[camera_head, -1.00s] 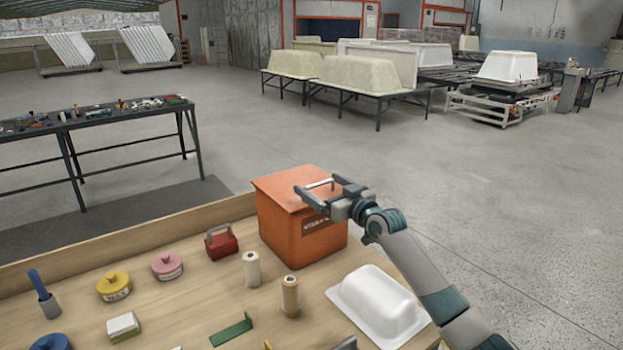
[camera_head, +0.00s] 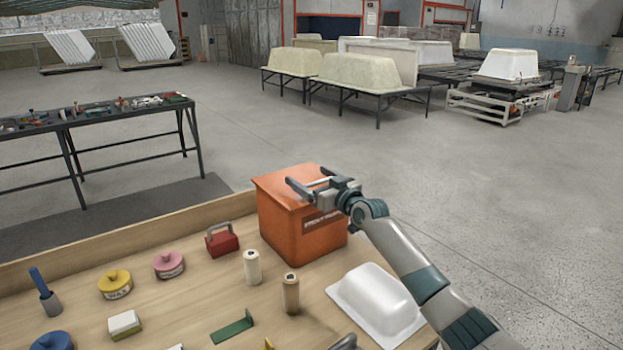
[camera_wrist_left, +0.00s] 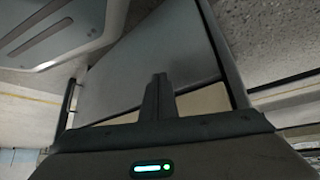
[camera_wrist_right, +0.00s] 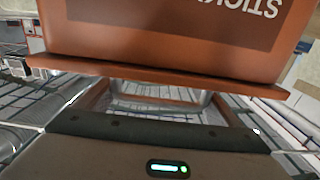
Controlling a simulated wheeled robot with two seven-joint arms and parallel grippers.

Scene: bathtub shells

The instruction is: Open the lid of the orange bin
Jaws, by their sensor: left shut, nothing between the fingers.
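The orange bin (camera_head: 278,228) stands at the far right of the wooden table with a dark label on its front. Its lid (camera_head: 275,184) looks shut. My right gripper (camera_head: 306,178) is open at the lid's top and right side; I cannot tell whether it touches. In the right wrist view the bin's labelled wall (camera_wrist_right: 180,45) and overhanging lid edge (camera_wrist_right: 160,76) are close to the gripper. The lid's handle is not clearly visible. My left gripper (camera_wrist_left: 158,95) is shut and empty in the left wrist view, away from the bin.
A low board edges the table's back.

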